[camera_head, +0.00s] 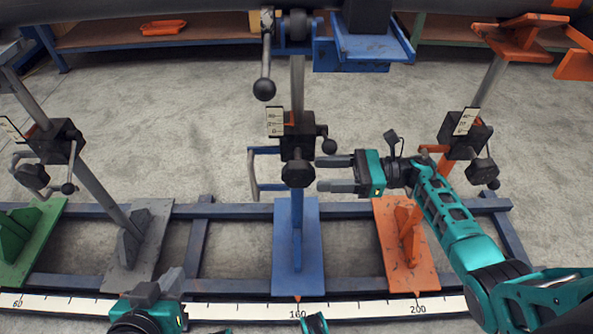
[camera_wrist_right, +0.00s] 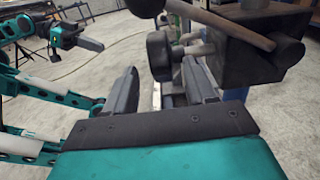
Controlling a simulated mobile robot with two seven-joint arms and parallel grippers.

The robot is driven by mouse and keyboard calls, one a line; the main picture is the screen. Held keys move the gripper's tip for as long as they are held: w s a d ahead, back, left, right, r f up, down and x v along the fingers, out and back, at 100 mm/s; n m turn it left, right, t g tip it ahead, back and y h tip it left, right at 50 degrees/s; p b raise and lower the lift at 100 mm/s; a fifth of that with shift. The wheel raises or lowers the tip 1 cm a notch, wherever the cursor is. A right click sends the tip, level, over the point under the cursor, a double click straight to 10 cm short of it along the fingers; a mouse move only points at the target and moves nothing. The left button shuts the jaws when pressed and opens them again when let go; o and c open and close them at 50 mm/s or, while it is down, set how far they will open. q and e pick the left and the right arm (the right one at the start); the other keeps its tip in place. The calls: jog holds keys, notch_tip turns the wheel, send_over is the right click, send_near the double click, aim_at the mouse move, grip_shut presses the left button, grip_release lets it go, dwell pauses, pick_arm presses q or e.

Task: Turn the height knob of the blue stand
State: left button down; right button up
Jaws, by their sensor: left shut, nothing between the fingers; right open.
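The blue stand (camera_head: 297,262) is in the middle of the head view, with a grey post rising through a black clamp block. A round black knob (camera_head: 298,174) sticks out of the block's front; I take it for the height knob. A lever with a black ball (camera_head: 328,146) is at the block's right. My right gripper (camera_head: 319,174) is open, fingers pointing left, just right of the knob. In the right wrist view the knob (camera_wrist_right: 160,56) shows beyond and between the fingertips; contact is not visible. My left gripper (camera_head: 174,281) is shut and empty at the lower left.
An orange stand (camera_head: 405,250) is to the right, behind my right arm. Grey (camera_head: 130,250) and green (camera_head: 30,235) stands are at left. A dark pipe (camera_head: 200,25) crosses the top. A white scale (camera_head: 250,311) runs along the front rail.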

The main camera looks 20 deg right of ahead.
aim_at(297, 174)
jog(key=x, duration=0.6)
jog(key=shift+w+a, duration=0.15)
jog(key=shift+a, duration=0.15)
jog(key=c, duration=1)
jog(key=shift+o, duration=0.2)
jog(key=shift+d+h, duration=0.1)
jog(key=shift+h, duration=0.4)
jog(key=o, duration=1)
jog(key=shift+c, duration=0.2)
